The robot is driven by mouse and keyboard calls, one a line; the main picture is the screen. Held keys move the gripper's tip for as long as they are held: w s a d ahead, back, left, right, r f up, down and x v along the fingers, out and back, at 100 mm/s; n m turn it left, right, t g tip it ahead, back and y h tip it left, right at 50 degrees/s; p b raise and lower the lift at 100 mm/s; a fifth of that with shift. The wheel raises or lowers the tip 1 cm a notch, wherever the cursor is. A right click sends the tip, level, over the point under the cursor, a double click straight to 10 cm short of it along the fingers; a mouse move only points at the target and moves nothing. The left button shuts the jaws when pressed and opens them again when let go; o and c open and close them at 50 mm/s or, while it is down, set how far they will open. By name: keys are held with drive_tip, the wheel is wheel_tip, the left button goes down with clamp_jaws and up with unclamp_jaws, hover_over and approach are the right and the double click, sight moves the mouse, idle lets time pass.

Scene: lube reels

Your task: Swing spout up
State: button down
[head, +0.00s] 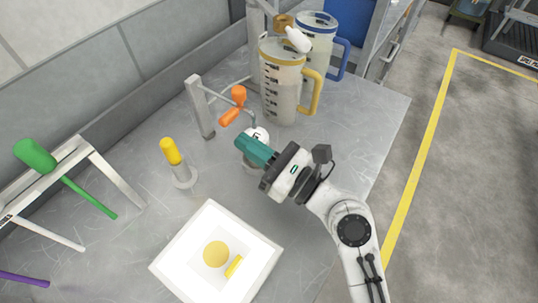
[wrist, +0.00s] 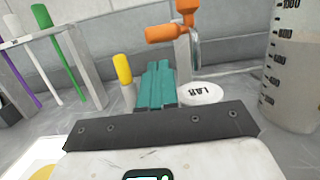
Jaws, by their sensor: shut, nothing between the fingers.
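Two clear measuring jugs stand at the back of the bench, one with a tan lid and yellow handle (head: 283,85), one with a blue lid and handle (head: 316,45). A white spout-like piece (head: 298,40) sits tilted at the tan-lidded jug's top; which part is the task's spout I cannot tell for sure. An orange nozzle or handle (head: 233,106) hangs at the metal bracket; it also shows in the wrist view (wrist: 175,32). My gripper (head: 243,145), with teal fingers, is shut and empty, beside a white labelled round piece (wrist: 200,93), below the orange part.
A yellow-capped post (head: 171,152) stands left of my gripper. A rack with green and other coloured handles (head: 75,155) is at far left. A white tray with yellow items (head: 190,262) lies in front. The bench's right side is clear.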

drive_tip(key=shift+w+a+r, duration=0.2)
drive_tip(key=shift+a+r, duration=0.05)
drive_tip(key=shift+r, duration=0.2)
drive_tip(key=shift+w+a+r, duration=0.15)
drive_tip(key=shift+a+r, duration=0.1)
drive_tip(key=shift+r, duration=0.2)
drive_tip(key=shift+p, duration=0.3)
drive_tip(key=shift+d+r+p, duration=0.1)
drive_tip(key=shift+r+p, duration=0.45)
drive_tip(key=shift+p, duration=0.05)
